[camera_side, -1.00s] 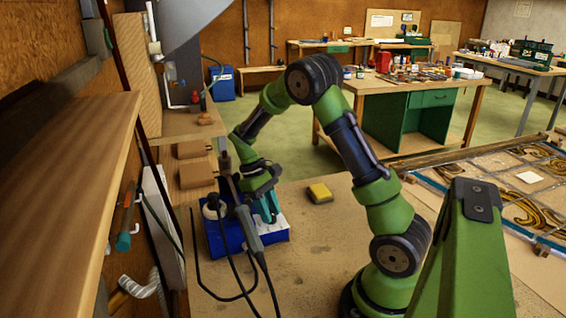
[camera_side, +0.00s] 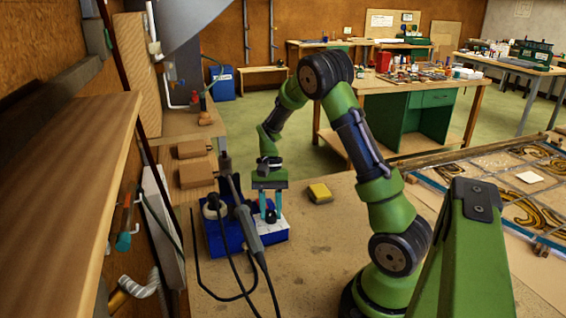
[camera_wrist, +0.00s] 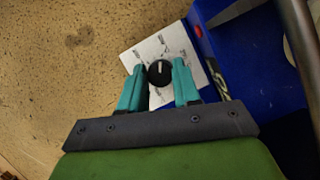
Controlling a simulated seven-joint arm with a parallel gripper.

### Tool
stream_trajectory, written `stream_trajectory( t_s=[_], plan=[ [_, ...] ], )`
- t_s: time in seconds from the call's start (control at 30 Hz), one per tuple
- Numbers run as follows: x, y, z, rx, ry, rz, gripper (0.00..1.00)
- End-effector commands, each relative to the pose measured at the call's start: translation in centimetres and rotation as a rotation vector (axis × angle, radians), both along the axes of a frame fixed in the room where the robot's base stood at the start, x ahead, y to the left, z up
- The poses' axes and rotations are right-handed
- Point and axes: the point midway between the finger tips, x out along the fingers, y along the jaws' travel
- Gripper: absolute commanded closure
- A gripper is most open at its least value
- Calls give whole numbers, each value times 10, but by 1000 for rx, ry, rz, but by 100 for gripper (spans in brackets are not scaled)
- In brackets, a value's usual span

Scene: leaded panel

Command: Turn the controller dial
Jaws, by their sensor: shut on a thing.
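The controller is a blue box (camera_side: 228,240) on the bench, with a white, marked front panel (camera_wrist: 152,48). Its dial (camera_wrist: 159,72) is a round black knob with a pale pointer line, seen in the wrist view on that panel. My gripper (camera_wrist: 160,74) has teal fingers, one on each side of the dial, and is shut on it. In the side view my gripper (camera_side: 270,217) points down at the box's front. The dial (camera_side: 271,215) shows there as a small dark spot between the fingers.
A soldering iron (camera_side: 246,222) stands in a holder on the box, with its cables looping over the bench. A yellow sponge (camera_side: 320,192) lies right of the box. A leaded panel (camera_side: 500,185) lies further right. Bare bench (camera_side: 318,232) lies between.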

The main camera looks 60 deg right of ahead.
Motion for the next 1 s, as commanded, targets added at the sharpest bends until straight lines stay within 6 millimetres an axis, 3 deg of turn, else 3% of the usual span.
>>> stream_trajectory(
  t_s=[1.0],
  plan=[
    [-6, -1, 1, -2, -3, -899, 99]
  ],
)
